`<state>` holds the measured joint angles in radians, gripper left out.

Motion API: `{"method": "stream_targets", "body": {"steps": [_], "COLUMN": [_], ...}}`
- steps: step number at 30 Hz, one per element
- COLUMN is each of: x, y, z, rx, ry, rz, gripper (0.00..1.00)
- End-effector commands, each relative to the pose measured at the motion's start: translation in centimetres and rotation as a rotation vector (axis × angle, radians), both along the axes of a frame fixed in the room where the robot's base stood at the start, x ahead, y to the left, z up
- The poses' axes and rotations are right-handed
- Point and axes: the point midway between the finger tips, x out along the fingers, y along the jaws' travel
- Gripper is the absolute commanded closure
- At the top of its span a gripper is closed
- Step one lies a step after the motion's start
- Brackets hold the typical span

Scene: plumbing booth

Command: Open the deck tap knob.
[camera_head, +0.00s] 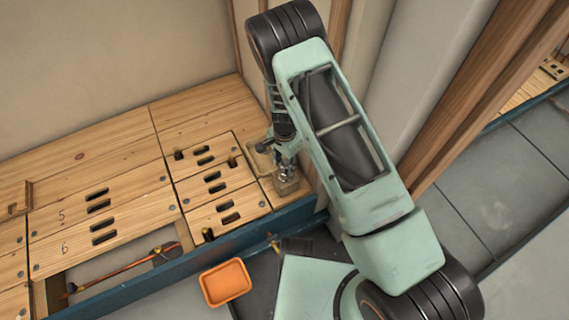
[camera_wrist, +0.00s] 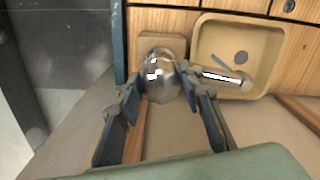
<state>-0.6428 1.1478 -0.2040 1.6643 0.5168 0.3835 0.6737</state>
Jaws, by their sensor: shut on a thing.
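The deck tap knob (camera_wrist: 161,82) is round, shiny chrome, and sits on a square wooden block (camera_wrist: 173,44) in the wrist view. The tap's spout (camera_wrist: 222,77) points right over a small tan basin (camera_wrist: 282,62). My gripper (camera_wrist: 163,85) has one finger on each side of the knob and is shut on it. In the head view my gripper (camera_head: 284,158) comes down over the tap (camera_head: 287,172) at the deck's right end and hides part of it. The knob's turned position cannot be told.
An orange tray (camera_head: 226,283) lies on the grey floor in front of the blue deck edge (camera_head: 140,284). An open floor bay (camera_head: 110,272) holds a copper pipe (camera_head: 122,267). A wall and wooden posts (camera_head: 490,90) stand close beside my arm.

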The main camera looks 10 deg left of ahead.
Motion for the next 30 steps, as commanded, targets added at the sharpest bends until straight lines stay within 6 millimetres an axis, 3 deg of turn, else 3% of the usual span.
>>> {"method": "stream_targets", "body": {"steps": [15,30], "x": [-0.03,-0.04], "y": [-0.11,-0.16], "z": [-0.03,0.0], "rx": [0.001,0.0], "ry": [-0.001,-0.001], "rz": [0.426,0.577], "gripper": [0.9,0.9]}}
